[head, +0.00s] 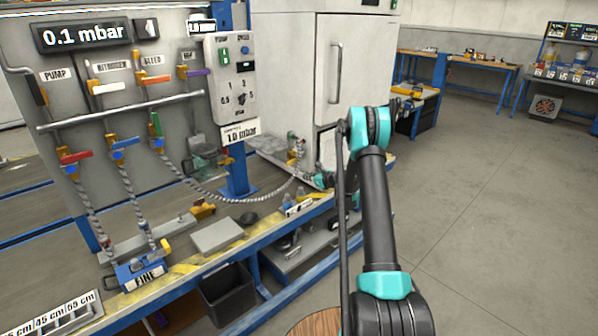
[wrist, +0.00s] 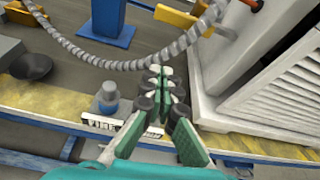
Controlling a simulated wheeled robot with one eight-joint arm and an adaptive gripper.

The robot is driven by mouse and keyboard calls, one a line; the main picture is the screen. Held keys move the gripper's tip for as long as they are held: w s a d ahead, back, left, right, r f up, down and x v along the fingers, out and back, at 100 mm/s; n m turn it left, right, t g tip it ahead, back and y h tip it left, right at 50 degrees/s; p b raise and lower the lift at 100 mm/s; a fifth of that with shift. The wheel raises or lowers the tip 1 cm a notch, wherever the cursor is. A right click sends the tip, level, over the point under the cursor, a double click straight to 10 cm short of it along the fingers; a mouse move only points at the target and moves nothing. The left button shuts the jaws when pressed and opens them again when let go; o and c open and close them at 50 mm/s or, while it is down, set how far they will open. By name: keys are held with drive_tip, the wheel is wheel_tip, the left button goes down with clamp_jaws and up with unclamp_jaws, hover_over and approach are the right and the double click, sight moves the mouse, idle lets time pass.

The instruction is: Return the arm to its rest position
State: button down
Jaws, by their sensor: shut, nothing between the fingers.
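My arm (head: 377,210) reaches out from the lower right in the head view, with dark links and teal joints. My gripper (wrist: 160,73) is shut and empty in the wrist view, its teal and black fingers together above the bench's front edge.
The bench (head: 190,268) has a yellow-striped front edge. A panel with coloured valve handles (head: 110,150) stands at left, and a white cabinet (head: 345,75) stands behind my arm. A black bin (head: 227,292) sits below the bench. The floor (head: 490,220) at right is clear.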

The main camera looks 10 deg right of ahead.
drive_tip(key=s+a+r+n+g+h, duration=0.1)
drive_tip(key=s+r+n+g, duration=0.1)
drive_tip(key=s+r+n, duration=0.45)
drive_tip(key=s+a+r+n+g+h, duration=0.1)
drive_tip(key=s+r+n, duration=0.15)
drive_tip(key=s, duration=0.75)
drive_tip(key=s+a+r+n+g+h, duration=0.1)
drive_tip(key=s+r+n+g, duration=0.1)
drive_tip(key=s+r+n, duration=0.5)
drive_tip(key=s+d+f+n+g+h, duration=0.1)
drive_tip(key=s+n, duration=0.5)
drive_tip(key=s, duration=1.1)
drive_tip(key=s+d+f+n+g+h, duration=0.1)
drive_tip(key=s+d+f+n+h, duration=0.3)
drive_tip(key=s, duration=1.3)
drive_tip(key=shift+s+d+f+n+g, duration=0.35)
drive_tip(key=shift+d+f+n, duration=0.3)
drive_tip(key=shift+n, duration=0.25)
drive_tip(key=shift+a, duration=0.15)
